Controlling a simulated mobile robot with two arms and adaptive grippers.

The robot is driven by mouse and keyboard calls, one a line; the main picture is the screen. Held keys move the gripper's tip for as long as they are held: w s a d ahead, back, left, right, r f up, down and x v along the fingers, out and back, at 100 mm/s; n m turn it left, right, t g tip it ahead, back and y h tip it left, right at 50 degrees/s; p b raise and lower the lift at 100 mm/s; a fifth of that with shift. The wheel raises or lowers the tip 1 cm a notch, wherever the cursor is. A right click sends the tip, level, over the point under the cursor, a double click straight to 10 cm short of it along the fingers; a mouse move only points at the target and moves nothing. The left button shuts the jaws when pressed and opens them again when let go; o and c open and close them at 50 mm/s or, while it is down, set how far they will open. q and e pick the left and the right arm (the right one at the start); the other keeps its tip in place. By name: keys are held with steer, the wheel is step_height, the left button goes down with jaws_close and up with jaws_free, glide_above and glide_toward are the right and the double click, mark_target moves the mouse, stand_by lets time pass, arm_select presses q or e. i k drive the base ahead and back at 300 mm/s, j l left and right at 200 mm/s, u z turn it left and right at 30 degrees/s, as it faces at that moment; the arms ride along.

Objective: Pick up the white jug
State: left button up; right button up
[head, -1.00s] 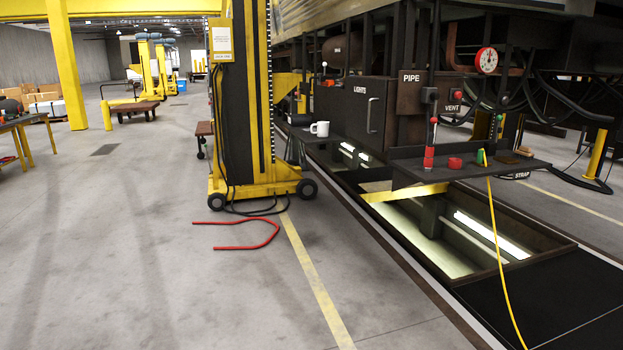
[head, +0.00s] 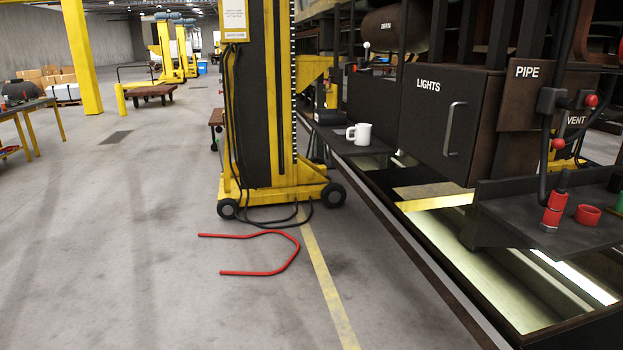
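A white mug-like vessel (head: 360,134) with a handle on its left stands upright on a narrow dark shelf (head: 335,140) along the side of the railcar. It is the only white jug-shaped thing I can make out. It is just right of the yellow lifting column and left of the dark box marked LIGHTS (head: 452,120). Neither of my grippers shows in the head view.
The yellow and black lifting column (head: 262,110) stands on wheels left of the shelf. A bent red bar (head: 290,255) lies on the floor before it. An open lit pit (head: 450,245) runs at right, below a dark tray (head: 520,217). The left floor is mostly clear.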

mark_target(363, 131)
steer(key=i, duration=2.25)
